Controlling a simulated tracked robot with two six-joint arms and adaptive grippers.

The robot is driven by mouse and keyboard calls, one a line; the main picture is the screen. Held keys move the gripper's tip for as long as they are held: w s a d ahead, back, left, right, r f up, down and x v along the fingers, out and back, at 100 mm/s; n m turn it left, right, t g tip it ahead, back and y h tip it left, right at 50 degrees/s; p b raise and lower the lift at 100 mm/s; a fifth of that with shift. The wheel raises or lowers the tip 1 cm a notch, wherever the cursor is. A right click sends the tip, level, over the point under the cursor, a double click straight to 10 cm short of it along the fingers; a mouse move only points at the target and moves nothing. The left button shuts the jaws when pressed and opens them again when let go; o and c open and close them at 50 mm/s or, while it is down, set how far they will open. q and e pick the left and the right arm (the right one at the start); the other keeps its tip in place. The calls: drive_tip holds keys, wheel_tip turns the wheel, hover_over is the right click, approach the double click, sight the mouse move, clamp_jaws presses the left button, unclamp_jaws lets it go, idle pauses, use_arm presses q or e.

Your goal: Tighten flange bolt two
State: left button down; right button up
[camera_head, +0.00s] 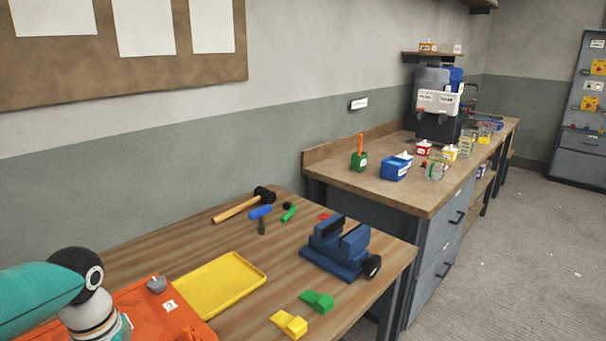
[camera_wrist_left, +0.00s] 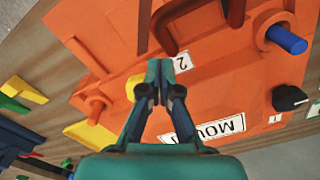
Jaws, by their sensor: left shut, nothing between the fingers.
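The orange mould (camera_head: 140,302) lies on the wooden bench at the lower left of the head view, partly behind my left arm. In the left wrist view the orange mould (camera_wrist_left: 235,75) fills most of the picture, with a white plate (camera_wrist_left: 182,62) marked 2. My left gripper (camera_wrist_left: 160,70) is shut and empty over the mould, close to that plate. A yellow part (camera_wrist_left: 133,88) shows beside its fingers, partly hidden. A blue bolt-like peg (camera_wrist_left: 286,40) and a black knob (camera_wrist_left: 289,98) are to the right. Whether the fingertips touch anything is unclear. My right gripper is out of view.
A yellow tray (camera_head: 222,285), a blue vice (camera_head: 338,250), a hammer (camera_head: 245,205), a green block (camera_head: 317,301) and a yellow block (camera_head: 289,324) are on the bench. A second bench (camera_head: 400,185) with containers stands behind. The bench between tray and vice is clear.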

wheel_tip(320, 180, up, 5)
drive_tip(key=p, duration=0.5)
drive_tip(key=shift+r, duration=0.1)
